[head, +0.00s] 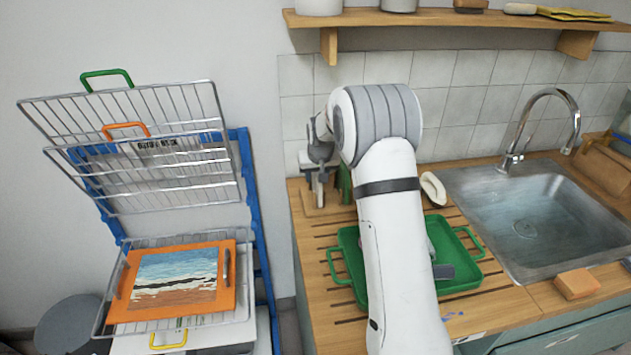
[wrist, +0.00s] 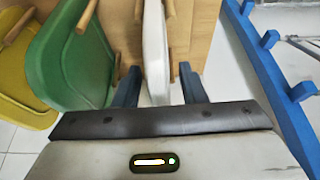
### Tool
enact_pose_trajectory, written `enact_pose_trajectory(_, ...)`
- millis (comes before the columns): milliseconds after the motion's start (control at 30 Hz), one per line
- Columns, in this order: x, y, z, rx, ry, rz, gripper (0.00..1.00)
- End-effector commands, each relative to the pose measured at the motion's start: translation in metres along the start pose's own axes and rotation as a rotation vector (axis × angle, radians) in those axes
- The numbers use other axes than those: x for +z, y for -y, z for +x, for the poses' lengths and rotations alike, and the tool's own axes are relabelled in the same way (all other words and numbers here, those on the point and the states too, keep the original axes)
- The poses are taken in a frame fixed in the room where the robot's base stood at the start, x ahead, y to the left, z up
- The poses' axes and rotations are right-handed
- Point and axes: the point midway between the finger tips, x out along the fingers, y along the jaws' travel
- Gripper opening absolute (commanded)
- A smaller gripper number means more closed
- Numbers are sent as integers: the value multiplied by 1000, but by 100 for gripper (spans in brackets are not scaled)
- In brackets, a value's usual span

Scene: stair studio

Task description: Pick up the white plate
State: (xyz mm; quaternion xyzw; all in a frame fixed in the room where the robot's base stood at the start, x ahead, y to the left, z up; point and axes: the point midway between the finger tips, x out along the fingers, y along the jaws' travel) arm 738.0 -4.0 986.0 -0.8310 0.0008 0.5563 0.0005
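The white plate (wrist: 156,50) stands on edge in a wooden peg rack (wrist: 205,30), seen nearly edge-on in the wrist view. My gripper (wrist: 157,70) is open, with one dark finger on each side of the plate. A gap shows between the plate and each finger. In the head view my gripper (head: 319,178) points down over the rack's wooden base (head: 318,208), left of my arm. The white plate cannot be made out clearly there.
A green plate (wrist: 75,55) and a yellow plate (wrist: 25,75) stand left of the white one in the wrist view. Wooden pegs are close to my fingers. A green tray (head: 470,282), a sink (head: 540,225) and a wire drying rack (head: 130,110) are nearby.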

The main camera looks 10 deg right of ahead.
Motion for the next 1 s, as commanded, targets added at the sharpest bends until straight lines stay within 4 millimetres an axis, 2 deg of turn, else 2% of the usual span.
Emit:
enact_pose_trajectory(233, 0, 0, 2, 0, -1, -1, 37)
enact_pose_trajectory(700, 0, 1, 2, -1, -1, -1, 0)
enact_pose_trajectory(1000, -1, 1, 1, -1, -2, -2, 0)
